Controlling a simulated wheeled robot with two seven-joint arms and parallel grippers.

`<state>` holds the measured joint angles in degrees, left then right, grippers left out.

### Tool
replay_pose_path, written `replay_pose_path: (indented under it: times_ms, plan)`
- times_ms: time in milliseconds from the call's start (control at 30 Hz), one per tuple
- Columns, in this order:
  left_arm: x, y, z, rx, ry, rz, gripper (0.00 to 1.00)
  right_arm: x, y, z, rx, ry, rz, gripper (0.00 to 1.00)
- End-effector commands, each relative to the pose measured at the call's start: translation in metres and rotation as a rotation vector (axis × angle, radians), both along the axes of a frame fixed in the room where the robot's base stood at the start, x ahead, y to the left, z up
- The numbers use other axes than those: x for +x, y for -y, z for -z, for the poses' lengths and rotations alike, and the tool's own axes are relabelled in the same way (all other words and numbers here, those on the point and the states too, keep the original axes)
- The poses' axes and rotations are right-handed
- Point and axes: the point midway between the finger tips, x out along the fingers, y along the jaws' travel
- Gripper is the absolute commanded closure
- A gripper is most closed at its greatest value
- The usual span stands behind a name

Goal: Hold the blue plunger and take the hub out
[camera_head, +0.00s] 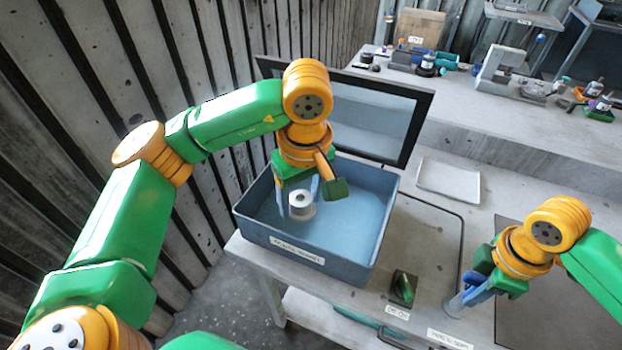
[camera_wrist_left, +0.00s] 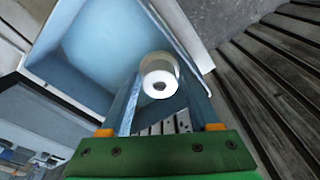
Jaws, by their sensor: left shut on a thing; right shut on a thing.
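The hub (camera_head: 302,208), a pale grey-white cylinder with a hole in its end, is between the fingers of my left gripper (camera_head: 299,203). The gripper is shut on it inside the blue bin's opening. In the left wrist view the hub (camera_wrist_left: 159,82) shows its white end and dark hole between both fingers. I cannot tell whether it touches the bin floor. My right gripper (camera_head: 468,294) is at the right, low over the table, shut on the blue plunger (camera_head: 487,284). The fingers partly hide the plunger. A pale, clear-looking cylinder (camera_head: 455,304) shows at their tips.
The blue bin (camera_head: 350,270) has a label on its front wall and a dark-framed panel (camera_head: 420,118) behind it. A small dark block with a green part (camera_head: 403,289) lies between bin and right gripper. A flat white tray (camera_head: 449,180) is behind. The back bench is cluttered.

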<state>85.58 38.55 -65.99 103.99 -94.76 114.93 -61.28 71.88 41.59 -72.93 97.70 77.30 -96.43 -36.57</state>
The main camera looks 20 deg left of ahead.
Motion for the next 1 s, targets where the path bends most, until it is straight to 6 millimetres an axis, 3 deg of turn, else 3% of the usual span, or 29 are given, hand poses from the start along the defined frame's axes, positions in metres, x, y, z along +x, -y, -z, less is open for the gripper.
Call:
replay_pose_path:
  times_ms: [300,500,800,1000]
  plan:
    - [-0.053,0.0,0.0,0.0,0.001,0.002,1.0,0.0,0.0,0.0,0.0,-0.001,0.0,1.0]
    - [-0.077,0.0,0.0,0.0,0.001,0.001,1.0,0.0,0.0,0.0,0.0,-0.001,0.0,1.0]
    - [-0.079,0.0,0.0,-0.001,0.0,-0.001,1.0,0.0,0.0,-0.001,0.0,-0.001,0.0,1.0]
    - [-0.079,0.0,0.0,-0.001,-0.001,0.0,1.0,0.0,0.0,-0.016,0.0,-0.001,0.0,1.0]
